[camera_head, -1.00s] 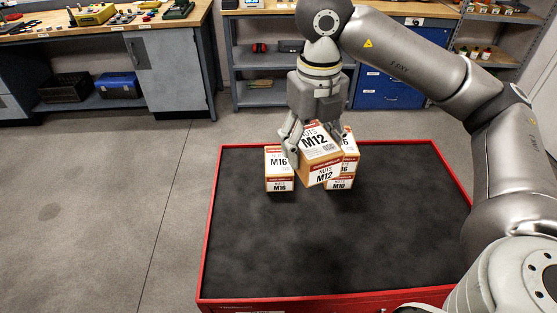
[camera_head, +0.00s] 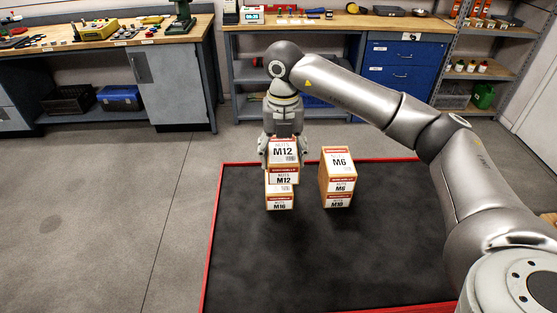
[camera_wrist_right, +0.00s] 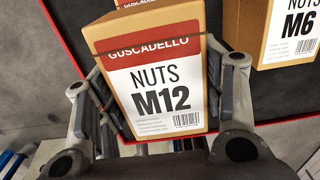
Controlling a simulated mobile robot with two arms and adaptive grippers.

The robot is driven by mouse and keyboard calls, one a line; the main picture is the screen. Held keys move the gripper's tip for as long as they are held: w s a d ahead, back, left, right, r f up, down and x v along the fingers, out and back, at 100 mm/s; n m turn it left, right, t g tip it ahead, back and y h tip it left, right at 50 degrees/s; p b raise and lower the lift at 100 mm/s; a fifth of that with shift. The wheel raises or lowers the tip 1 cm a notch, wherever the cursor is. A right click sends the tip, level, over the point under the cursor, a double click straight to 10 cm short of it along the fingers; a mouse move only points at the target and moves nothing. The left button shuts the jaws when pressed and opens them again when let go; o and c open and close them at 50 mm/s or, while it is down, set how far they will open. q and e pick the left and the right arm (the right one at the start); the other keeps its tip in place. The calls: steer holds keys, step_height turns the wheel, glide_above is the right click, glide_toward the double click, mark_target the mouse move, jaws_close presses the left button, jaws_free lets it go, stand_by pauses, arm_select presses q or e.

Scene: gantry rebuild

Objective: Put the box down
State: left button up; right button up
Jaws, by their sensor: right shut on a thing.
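The M12 nuts box (camera_head: 283,155), tan with a red band and white label, is held by my right gripper (camera_head: 283,143) above the cart. In the right wrist view the box (camera_wrist_right: 158,75) fills the space between the two fingers, which touch its sides. The M12 box is over the M16 nuts box (camera_head: 280,203), which stands on the cart's black mat. The M12 box hides part of the M16 box's top. I cannot tell whether the two boxes touch. My left gripper is not in view.
To the right, an M6 box (camera_head: 338,172) sits on an M10 box (camera_head: 338,201), with a gap between the stacks. The red-rimmed cart (camera_head: 215,235) has free mat in front. Workbenches (camera_head: 325,22), blue drawers (camera_head: 391,75) and a shelf (camera_head: 490,45) stand behind.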

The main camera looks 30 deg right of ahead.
steer(key=shift+w+f+p, duration=0.3)
steer(key=shift+w+f, duration=0.5)
steer(key=shift+f, duration=0.05)
steer(key=f+p, duration=0.2)
steer(key=f, duration=0.1)
steer(key=shift+w, duration=0.2)
steer(key=shift+f, duration=0.25)
steer(key=shift+f, duration=0.1)
steer(key=shift+f, duration=0.1)
steer(key=o, duration=1.4)
steer(key=shift+c, duration=0.2)
